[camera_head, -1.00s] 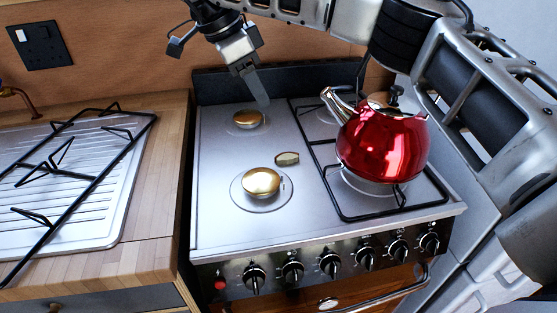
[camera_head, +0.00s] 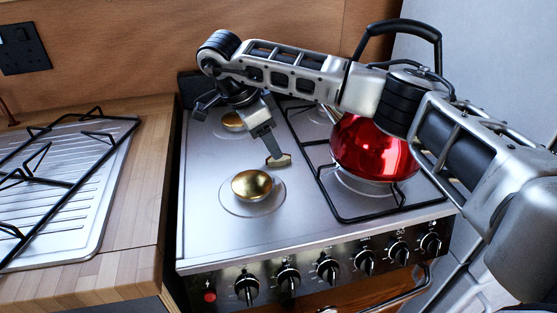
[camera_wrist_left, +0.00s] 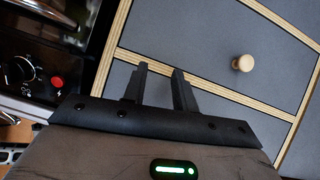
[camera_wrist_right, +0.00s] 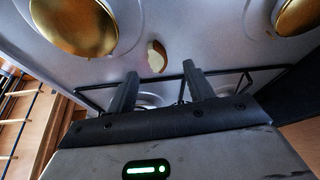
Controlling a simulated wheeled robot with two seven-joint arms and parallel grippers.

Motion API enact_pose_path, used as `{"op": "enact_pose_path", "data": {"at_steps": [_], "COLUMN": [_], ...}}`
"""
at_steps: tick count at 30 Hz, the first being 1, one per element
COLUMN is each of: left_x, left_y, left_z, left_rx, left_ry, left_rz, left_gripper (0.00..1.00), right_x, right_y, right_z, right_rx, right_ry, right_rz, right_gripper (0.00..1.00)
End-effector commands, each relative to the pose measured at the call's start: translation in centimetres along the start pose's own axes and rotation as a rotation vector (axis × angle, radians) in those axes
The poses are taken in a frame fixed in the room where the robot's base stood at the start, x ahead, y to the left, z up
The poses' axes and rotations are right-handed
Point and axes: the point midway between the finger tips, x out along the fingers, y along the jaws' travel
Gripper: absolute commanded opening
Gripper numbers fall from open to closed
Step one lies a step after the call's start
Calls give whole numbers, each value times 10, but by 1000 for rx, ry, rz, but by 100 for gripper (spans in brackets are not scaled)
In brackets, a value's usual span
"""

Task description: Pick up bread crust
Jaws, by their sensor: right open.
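The bread crust (camera_head: 279,161) is a small tan piece with a dark rim, lying on the steel hob between the front-left and back-left burners. My right gripper (camera_head: 268,148) points down over it, fingertips at or just above the crust; contact cannot be told. In the right wrist view the crust (camera_wrist_right: 156,56) lies beyond the gap between the spread, empty fingers of the right gripper (camera_wrist_right: 158,72). My left gripper (camera_wrist_left: 160,68) shows only in its wrist view, fingers apart and empty, in front of grey drawers.
A red kettle (camera_head: 370,150) stands on the right grate (camera_head: 340,205), behind my right arm. A brass burner cap (camera_head: 251,185) is just in front of the crust, another (camera_head: 232,121) behind it.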

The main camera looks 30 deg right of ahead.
Motion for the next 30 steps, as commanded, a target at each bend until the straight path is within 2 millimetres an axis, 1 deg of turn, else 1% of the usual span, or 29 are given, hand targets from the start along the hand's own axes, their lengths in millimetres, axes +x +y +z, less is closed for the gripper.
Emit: {"op": "enact_pose_path", "data": {"at_steps": [1,3,6,9,15,16,17,18,20,21,30], "left_x": [-2,-2,-2,-1,0,0,0,0,0,0,2], "left_y": [0,0,0,-1,-1,-1,-1,-1,-1,-1,-1], "left_z": [-1,-1,0,4,7,7,7,7,6,6,0], "left_rx": [1,3,4,4,4,4,4,4,4,4,6], "left_ry": [-1,-3,-6,-13,-20,-19,-19,-19,-17,-16,-4], "left_rz": [-1,-3,-4,-5,-6,-6,-6,-6,-6,-6,-5], "left_gripper": [28,28,28,28,28,28,28,28,28,28,28], "right_x": [9,20,31,36,37,37,37,37,37,37,36], "right_y": [3,5,4,4,4,4,4,4,4,4,4], "right_z": [0,0,1,1,1,1,1,1,1,1,1], "right_rx": [-1,0,1,0,0,0,0,0,0,0,0], "right_ry": [1,1,0,0,0,0,0,0,0,0,0], "right_rz": [3,4,2,0,-1,-1,-1,0,0,0,-1], "right_gripper": [52,52,52,52,52,46,38,27,10,4,4]}}
